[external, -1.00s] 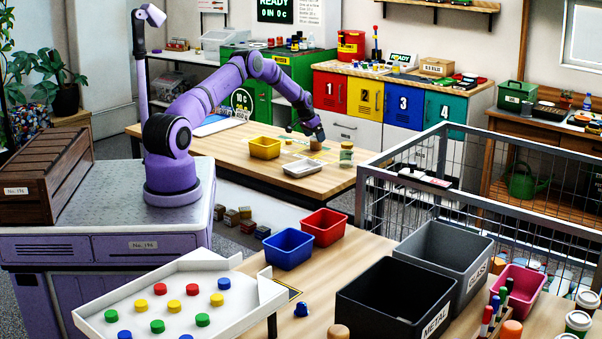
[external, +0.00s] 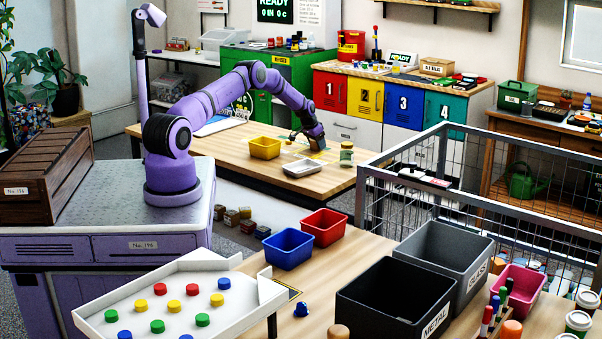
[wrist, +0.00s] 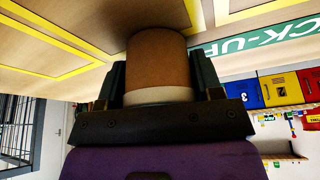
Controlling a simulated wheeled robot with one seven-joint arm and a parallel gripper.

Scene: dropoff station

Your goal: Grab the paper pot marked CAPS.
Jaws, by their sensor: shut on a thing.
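A brown paper pot (wrist: 157,62) with a pale band at its near end fills the middle of the wrist view. No CAPS marking shows on the side I see. My gripper (wrist: 160,82) has one dark finger on each side of the pot and is shut on it. In the external view my gripper (external: 308,142) is low over the far wooden table (external: 225,153), and the pot is hard to make out there. The pot's far end is against or close to the tabletop; I cannot tell which.
A yellow bin (external: 265,147) and a white tray (external: 303,168) stand left and in front of my gripper. A glass jar with a green lid (external: 347,153) stands close on the right. Yellow outlines and a green pick-up sign (wrist: 260,38) mark the tabletop.

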